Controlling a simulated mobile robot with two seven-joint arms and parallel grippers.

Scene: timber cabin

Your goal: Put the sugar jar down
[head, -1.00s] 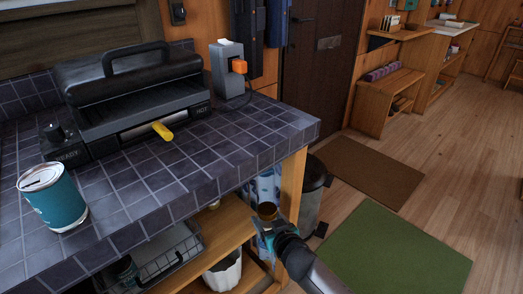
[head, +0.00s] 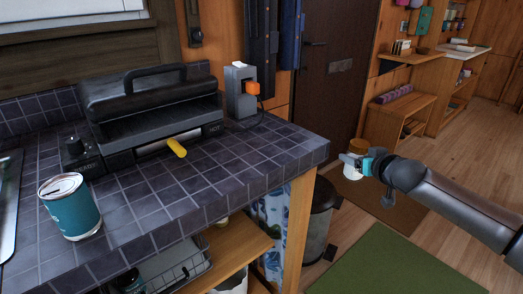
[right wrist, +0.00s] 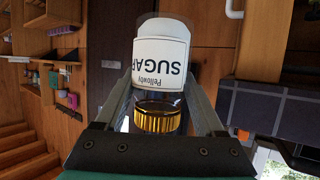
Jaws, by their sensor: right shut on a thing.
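The sugar jar (right wrist: 162,55) shows in the right wrist view, with a white label reading "SUGAR" and a gold lid (right wrist: 158,118). My right gripper (right wrist: 160,95) is shut on it, one finger on each side, with the lid end nearer the palm. In the head view the jar (head: 352,172) is small and partly hidden by my right gripper (head: 358,162), which holds it in the air off the counter's right corner. The tiled counter (head: 225,160) stands to its left. My left gripper is not in view.
On the counter are a teal can (head: 72,212), a black grill press (head: 150,105) with a yellow handle, and a grey device (head: 240,92) with an orange part. The counter's front right is bare. A bin (head: 318,218) stands beside the counter.

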